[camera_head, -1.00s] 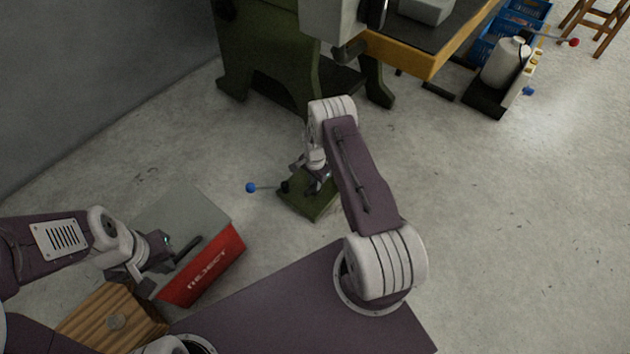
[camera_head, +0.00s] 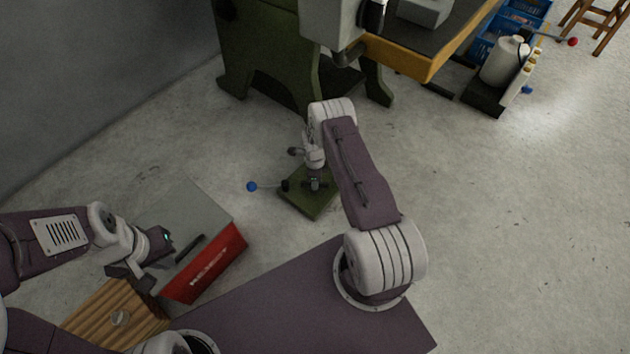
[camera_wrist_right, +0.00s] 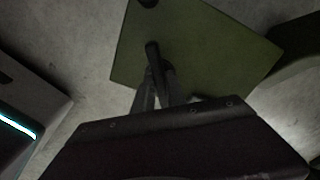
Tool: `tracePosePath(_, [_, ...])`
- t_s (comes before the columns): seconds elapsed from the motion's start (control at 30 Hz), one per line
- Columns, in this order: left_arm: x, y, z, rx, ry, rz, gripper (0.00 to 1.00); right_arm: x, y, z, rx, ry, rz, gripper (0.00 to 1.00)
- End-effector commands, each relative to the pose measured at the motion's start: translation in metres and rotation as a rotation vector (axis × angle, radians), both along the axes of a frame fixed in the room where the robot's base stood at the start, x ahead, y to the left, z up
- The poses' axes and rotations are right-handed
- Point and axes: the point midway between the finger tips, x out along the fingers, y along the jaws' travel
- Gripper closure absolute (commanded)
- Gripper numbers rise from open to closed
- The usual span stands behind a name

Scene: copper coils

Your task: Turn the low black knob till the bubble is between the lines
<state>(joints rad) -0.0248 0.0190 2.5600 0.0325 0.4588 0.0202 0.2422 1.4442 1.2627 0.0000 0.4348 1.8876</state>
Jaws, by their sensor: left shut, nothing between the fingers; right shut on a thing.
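A green base plate (camera_head: 302,203) lies on the floor, with a blue-tipped lever (camera_head: 252,187) at its left. In the right wrist view the plate (camera_wrist_right: 195,50) fills the upper middle. A black bar-shaped knob (camera_wrist_right: 152,52) stands low over it, and my right gripper (camera_wrist_right: 154,76) is shut on it. In the head view my right gripper (camera_head: 314,185) reaches straight down to the plate, largely hiding the knob. I cannot make out the bubble or its lines. My left gripper (camera_head: 140,282) is shut and empty, low beside the red-fronted box.
The grey box with a red REJECT front (camera_head: 207,265) stands at lower left, beside a wooden crate (camera_head: 95,322). A green machine stand (camera_head: 265,60) is behind the plate. A white bottle (camera_head: 503,62) stands far right.

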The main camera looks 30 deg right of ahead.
Motion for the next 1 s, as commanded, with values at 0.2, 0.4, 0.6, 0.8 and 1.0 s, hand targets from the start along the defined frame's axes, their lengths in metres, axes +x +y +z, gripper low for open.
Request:
tracePosePath(0.2, [0.0, 0.0, 0.0011, 0.0, 0.0, 0.0, 1.0, -0.0001, 0.0003, 0.0, 0.001, 0.001, -0.077, 1.0])
tracePosePath(0.4, [0.0, 0.0, 0.0014, 0.0, 0.0, 0.0, 1.0, 0.0, 0.0004, 0.0, 0.0, 0.0, -0.107, 1.0])
tracePosePath(0.6, [0.0, 0.0, 0.0014, 0.0, 0.0, 0.0, 1.0, 0.0, 0.0004, -0.0001, 0.0, 0.0, -0.112, 1.0])
tracePosePath(0.8, [0.0, 0.0, 0.0014, 0.0, 0.0, 0.0, 1.0, 0.0, 0.0004, -0.0001, 0.0, 0.0, -0.111, 1.0])
tracePosePath(1.0, [0.0, 0.0, 0.0014, 0.0, 0.0, 0.0, 1.0, 0.0, 0.0002, 0.0, 0.0, 0.0, -0.111, 0.62])
